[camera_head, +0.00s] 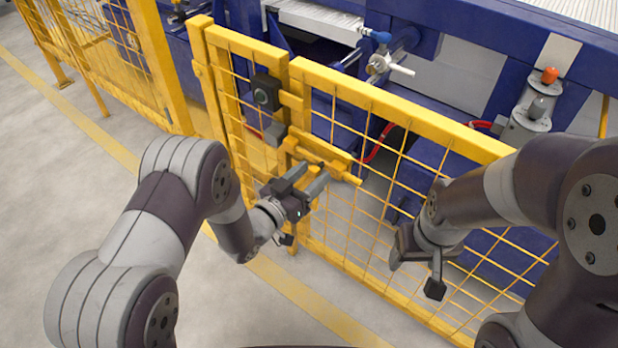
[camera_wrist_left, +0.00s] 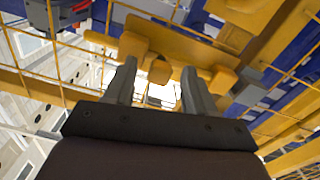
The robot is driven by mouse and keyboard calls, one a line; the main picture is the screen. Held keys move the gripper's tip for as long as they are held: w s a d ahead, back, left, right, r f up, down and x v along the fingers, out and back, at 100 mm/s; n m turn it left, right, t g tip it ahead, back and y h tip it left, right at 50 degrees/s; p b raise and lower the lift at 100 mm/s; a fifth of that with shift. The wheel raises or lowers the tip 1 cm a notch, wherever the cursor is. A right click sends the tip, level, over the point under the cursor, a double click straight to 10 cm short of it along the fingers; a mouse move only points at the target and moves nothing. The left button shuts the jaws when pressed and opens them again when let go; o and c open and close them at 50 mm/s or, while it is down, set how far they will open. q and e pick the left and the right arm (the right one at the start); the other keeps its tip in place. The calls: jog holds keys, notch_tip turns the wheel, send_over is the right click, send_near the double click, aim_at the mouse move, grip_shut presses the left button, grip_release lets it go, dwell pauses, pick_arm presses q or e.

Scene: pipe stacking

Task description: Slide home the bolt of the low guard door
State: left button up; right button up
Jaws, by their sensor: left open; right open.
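The yellow bolt (camera_head: 345,176) lies along the low mesh guard door (camera_head: 400,112), on a yellow mount near the post. In the left wrist view the bolt's bar (camera_wrist_left: 185,50) runs across the picture, and a stubby yellow handle (camera_wrist_left: 159,71) shows between the fingertips. My left gripper (camera_head: 311,177) is open at the bolt, its fingers pointing toward the bar; it also shows in the left wrist view (camera_wrist_left: 156,88). I cannot tell whether a finger touches the handle. My right gripper (camera_head: 414,274) is open and empty in front of the mesh, lower right of the bolt.
A black box (camera_head: 265,92) is fixed on the yellow frame above the bolt. Blue machinery (camera_head: 440,165) with valves (camera_head: 385,65) stands behind the fence. More yellow fence (camera_head: 160,75) stands at left. Grey floor (camera_head: 60,160) with a yellow line lies clear in front.

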aim_at(301, 152)
pick_arm(q)
grip_shut()
jog(key=w+a, duration=0.2)
jog(key=a, duration=0.1)
jog(key=w+a, duration=0.1)
jog(key=shift+w+a, duration=0.25)
jog(key=shift+a, duration=0.15)
jog(key=shift+c, duration=1.5)
grip_release()
jog(key=o, duration=0.3)
jog(key=shift+a, duration=0.15)
